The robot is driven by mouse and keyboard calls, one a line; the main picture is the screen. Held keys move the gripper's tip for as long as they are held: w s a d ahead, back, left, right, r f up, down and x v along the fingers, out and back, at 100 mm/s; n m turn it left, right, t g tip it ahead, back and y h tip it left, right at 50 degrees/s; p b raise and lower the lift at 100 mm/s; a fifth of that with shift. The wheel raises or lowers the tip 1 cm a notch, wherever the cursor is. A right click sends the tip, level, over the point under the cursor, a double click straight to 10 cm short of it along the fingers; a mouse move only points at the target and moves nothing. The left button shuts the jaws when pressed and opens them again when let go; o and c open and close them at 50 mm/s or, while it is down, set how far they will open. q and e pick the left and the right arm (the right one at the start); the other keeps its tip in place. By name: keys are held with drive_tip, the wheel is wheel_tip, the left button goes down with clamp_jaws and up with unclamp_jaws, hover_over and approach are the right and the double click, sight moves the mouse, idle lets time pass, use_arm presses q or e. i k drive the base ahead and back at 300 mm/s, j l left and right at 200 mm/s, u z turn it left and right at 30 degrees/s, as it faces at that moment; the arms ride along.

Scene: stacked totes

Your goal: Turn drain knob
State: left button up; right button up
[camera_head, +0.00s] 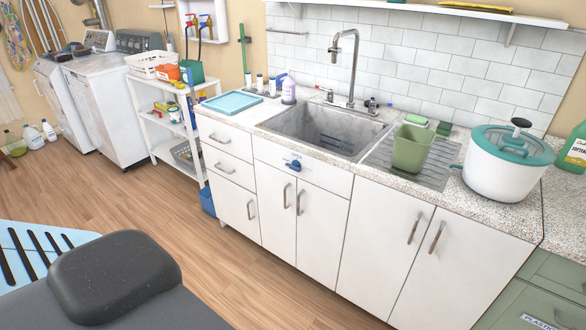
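A blue knob (293,165) sits on the white panel under the sink's front edge, above the cabinet doors; it looks like the drain knob. Its exact turn position is too small to tell. The grey sink basin (318,130) is set in the speckled counter and looks empty, with dark slots on its inner wall. A metal faucet (352,68) stands behind it. Neither of my grippers shows in the head view.
A green cup (411,148) stands on the ridged drainboard (379,155). A white pot with a teal lid (500,165) is on the right counter. A white shelf cart (160,125) and a washer (100,105) stand left. The wood floor (190,215) before the sink is clear.

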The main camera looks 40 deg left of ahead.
sight(295, 166)
drive_tip(key=u, duration=0.5)
drive_tip(key=i+l+u, duration=0.1)
drive_tip(key=i+u, duration=0.25)
drive_tip(key=i, duration=0.2)
drive_tip(key=i+l+u, duration=0.25)
drive_tip(key=i+u, duration=0.15)
drive_tip(key=i, duration=0.15)
drive_tip(key=i+l, duration=0.35)
drive_tip(key=i, duration=0.2)
